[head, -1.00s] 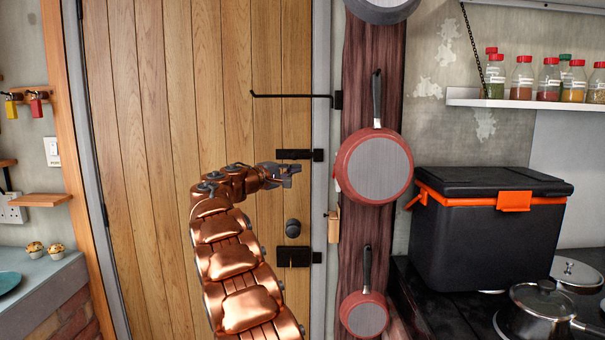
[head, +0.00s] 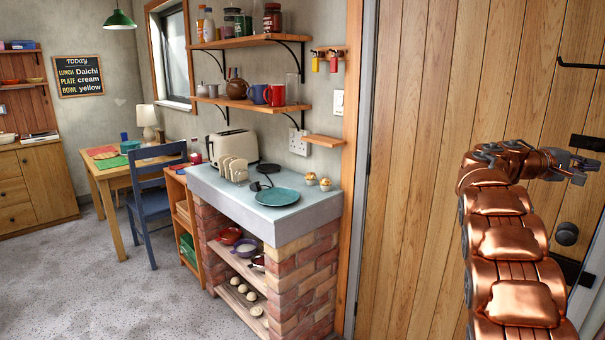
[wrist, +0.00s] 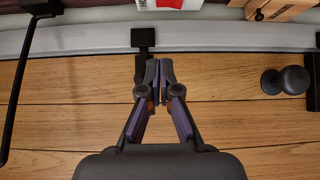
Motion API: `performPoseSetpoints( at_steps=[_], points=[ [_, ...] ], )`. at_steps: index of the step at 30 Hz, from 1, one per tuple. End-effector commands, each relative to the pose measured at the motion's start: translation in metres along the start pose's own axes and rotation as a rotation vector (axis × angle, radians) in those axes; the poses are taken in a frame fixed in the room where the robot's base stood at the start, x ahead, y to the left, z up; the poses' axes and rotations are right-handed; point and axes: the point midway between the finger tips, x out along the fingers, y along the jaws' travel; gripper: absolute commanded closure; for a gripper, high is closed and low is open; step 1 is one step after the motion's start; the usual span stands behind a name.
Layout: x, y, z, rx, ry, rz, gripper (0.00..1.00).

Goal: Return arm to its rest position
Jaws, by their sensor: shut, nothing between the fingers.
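My gripper (head: 582,168) is at the right of the head view, at the end of my copper-coloured arm, in front of the wooden door (head: 425,170). In the wrist view my gripper (wrist: 160,70) has its two fingers together, with nothing between them. The fingertips point toward the door's edge, near a black fitting (wrist: 144,38). I cannot tell how far they are from the door.
Left of the door stands a brick plinth (head: 300,285) with a grey top, a teal plate (head: 278,196) and a toaster (head: 232,147). Shelves (head: 250,103) hang above. A blue chair (head: 150,205) stands farther back. The carpet (head: 120,290) is clear in front. A round door knob (wrist: 293,80) is near my gripper.

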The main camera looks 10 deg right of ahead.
Motion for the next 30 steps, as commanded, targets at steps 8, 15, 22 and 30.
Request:
performPoseSetpoints(
  at_steps=[8, 15, 22, 30],
  points=[
    [-0.059, -0.026, 0.024, 0.013, 0.038, -0.204, 1.0],
    [-0.122, -0.064, 0.059, 0.016, 0.064, -0.413, 1.0],
    [-0.19, -0.106, 0.102, 0.011, 0.081, -0.621, 1.0],
    [-0.276, -0.157, 0.167, -0.016, 0.091, -0.868, 1.0]
  ],
)
